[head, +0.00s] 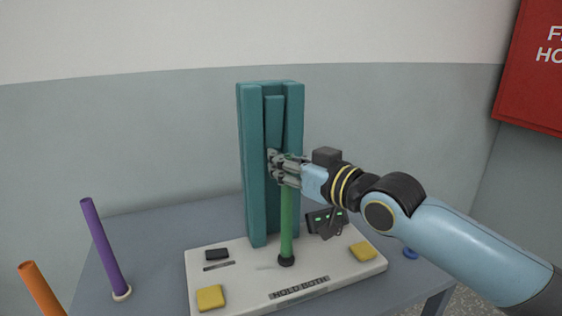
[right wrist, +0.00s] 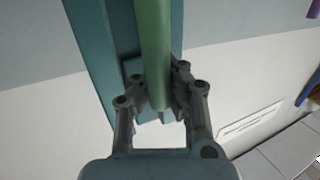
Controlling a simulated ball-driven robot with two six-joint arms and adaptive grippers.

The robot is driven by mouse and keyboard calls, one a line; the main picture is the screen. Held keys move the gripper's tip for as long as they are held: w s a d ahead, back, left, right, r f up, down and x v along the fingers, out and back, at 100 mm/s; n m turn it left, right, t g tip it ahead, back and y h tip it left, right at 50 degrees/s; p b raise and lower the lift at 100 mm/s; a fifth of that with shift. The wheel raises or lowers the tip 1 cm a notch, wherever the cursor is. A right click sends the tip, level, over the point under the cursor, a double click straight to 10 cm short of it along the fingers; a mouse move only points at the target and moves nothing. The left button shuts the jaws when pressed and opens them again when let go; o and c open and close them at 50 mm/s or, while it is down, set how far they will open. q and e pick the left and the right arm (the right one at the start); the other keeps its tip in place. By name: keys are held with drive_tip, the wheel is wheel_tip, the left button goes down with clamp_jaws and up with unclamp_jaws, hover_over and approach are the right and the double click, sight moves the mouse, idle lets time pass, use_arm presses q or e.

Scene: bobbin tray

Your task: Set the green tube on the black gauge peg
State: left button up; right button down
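The green tube (head: 287,225) stands upright on the pale board, in front of a tall teal stand. Its lower end meets the black base of the gauge peg (head: 286,261); the peg itself is hidden, apparently inside the tube. My right gripper (head: 283,170) is at the tube's upper end, with its fingers around it. In the right wrist view the green tube (right wrist: 153,45) lies between the fingers of my right gripper (right wrist: 158,92), which look closed against both sides. My left gripper is not in view.
The teal stand (head: 252,170) rises close behind the tube. The board (head: 240,277) carries yellow pads (head: 210,298), a black pad (head: 217,254) and a dark box with green lights (head: 313,221). A purple tube (head: 103,245) and an orange tube (head: 40,288) stand left. A blue ring (head: 410,254) lies right.

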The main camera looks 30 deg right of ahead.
drive_tip(key=shift+f+b, duration=0.4)
drive_tip(key=shift+f, duration=0.2)
drive_tip(key=c, duration=1.4)
unclamp_jaws()
drive_tip(key=shift+s, duration=0.15)
drive_tip(key=s+d, duration=0.1)
drive_tip(key=s, duration=0.6)
drive_tip(key=shift+r, duration=0.35)
drive_tip(key=shift+d, duration=0.1)
